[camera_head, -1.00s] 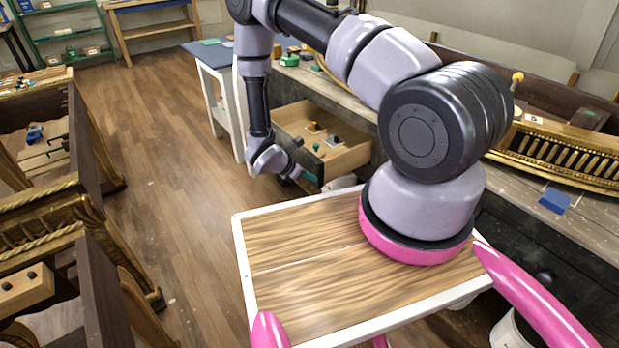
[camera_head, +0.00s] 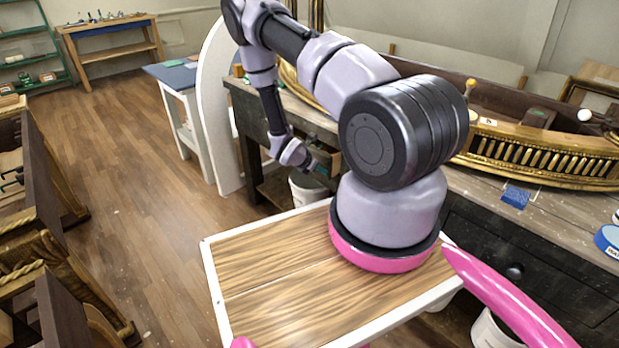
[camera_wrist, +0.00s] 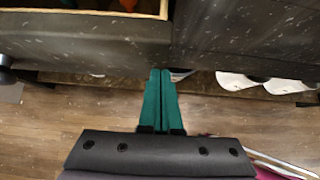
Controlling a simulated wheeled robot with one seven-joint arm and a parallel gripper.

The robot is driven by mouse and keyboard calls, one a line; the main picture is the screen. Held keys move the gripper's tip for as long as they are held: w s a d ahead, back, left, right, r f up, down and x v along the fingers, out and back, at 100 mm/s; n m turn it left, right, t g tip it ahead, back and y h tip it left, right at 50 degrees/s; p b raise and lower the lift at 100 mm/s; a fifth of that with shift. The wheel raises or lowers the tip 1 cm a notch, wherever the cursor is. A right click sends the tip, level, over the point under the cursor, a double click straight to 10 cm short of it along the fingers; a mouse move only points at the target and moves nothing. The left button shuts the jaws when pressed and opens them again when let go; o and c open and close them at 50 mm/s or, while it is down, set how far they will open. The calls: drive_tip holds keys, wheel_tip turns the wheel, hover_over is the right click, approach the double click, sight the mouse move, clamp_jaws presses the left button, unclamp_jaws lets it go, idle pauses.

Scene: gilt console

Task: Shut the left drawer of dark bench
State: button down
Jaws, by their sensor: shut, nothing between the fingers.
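The dark bench (camera_head: 475,195) runs along the right in the head view. Its left drawer (camera_head: 328,158) is largely hidden behind my arm there and sticks out only a little. In the wrist view the drawer front (camera_wrist: 85,38) fills the upper left, with a dark knob (camera_wrist: 6,74) at the left edge. A strip of the drawer's inside with a pale wooden rim shows above it, so it is partly open. My gripper (camera_head: 310,167) is shut and empty at the drawer front. Its green fingers (camera_wrist: 162,75) point at the front's right end; contact is unclear.
A white bucket (camera_head: 306,187) stands under the bench below the drawer. A closed right drawer has a knob (camera_head: 514,271). A gilt carved piece (camera_head: 545,155) lies on the bench top. A white-legged table (camera_head: 185,105) stands behind. Floor (camera_head: 140,190) to the left is clear.

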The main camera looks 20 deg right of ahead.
drive_tip(key=shift+w+d, duration=0.25)
drive_tip(key=shift+d, duration=0.4)
drive_tip(key=shift+w+d, duration=0.2)
drive_tip(key=shift+d, duration=0.45)
